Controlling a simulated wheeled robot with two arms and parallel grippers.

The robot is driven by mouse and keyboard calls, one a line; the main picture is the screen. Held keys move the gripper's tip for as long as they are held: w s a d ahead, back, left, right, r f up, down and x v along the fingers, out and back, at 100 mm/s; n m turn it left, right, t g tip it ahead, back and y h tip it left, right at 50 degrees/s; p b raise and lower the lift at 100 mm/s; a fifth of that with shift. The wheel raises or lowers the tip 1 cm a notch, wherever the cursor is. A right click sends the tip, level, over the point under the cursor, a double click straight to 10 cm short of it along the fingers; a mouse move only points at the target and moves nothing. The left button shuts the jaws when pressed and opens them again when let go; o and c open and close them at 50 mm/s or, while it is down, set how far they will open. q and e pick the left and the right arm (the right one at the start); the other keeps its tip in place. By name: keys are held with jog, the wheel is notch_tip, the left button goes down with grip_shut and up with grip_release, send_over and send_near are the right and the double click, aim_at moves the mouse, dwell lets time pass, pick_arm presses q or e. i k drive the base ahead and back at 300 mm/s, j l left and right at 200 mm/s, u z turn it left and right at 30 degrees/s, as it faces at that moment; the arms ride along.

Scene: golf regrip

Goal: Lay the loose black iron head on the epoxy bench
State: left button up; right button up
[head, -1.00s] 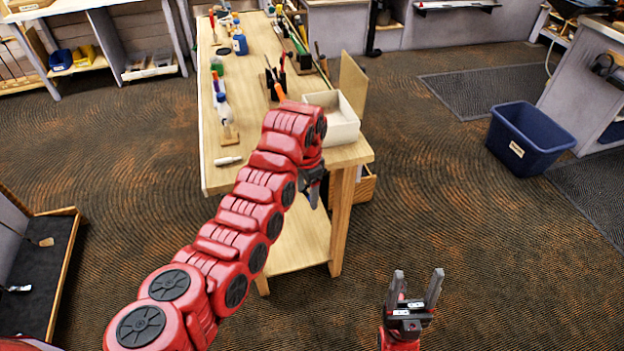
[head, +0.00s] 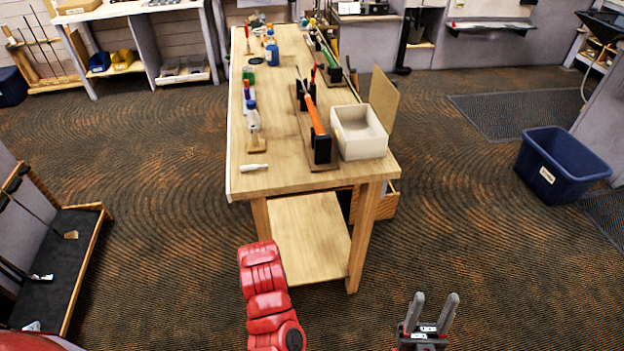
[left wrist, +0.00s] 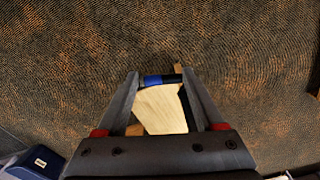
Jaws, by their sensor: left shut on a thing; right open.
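In the left wrist view my left gripper (left wrist: 160,78) is shut on a small dark thing with a blue band (left wrist: 160,80). Too little of it shows to tell whether it is the black iron head. In the head view my left arm (head: 266,290) is in front of the bench, its gripper out of sight. The long wooden bench (head: 280,178), with bottles and a clamped orange-handled tool on top, stands in the middle. My right gripper (head: 433,312) is open and empty, over the floor right of the bench's near end.
A white open box (head: 360,146) stands at the bench's near right corner. A small white tube (head: 253,168) lies near its left edge. The near left of the top has clear room. A blue bin (head: 562,165) stands on the floor at right, a club rack (head: 50,262) at left.

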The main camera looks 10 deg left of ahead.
aim_at(286, 44)
jog(key=i+j+u, duration=0.7)
jog(key=u, duration=0.15)
jog(key=i+j+u, duration=0.1)
jog(key=i+u, duration=0.3)
jog(key=i+j, duration=0.1)
jog(key=i, duration=0.75)
jog(key=i+j, duration=0.15)
jog(key=i, duration=0.7)
jog(key=i+j+z, duration=0.1)
jog(key=i+z, duration=0.3)
jog(key=i+j+z, duration=0.15)
jog(key=z, duration=0.25)
jog(key=i+j+z, duration=0.6)
jog(key=z, duration=0.25)
jog(key=i+j+z, duration=0.15)
jog(key=j+z, duration=0.25)
jog(key=j, duration=0.1)
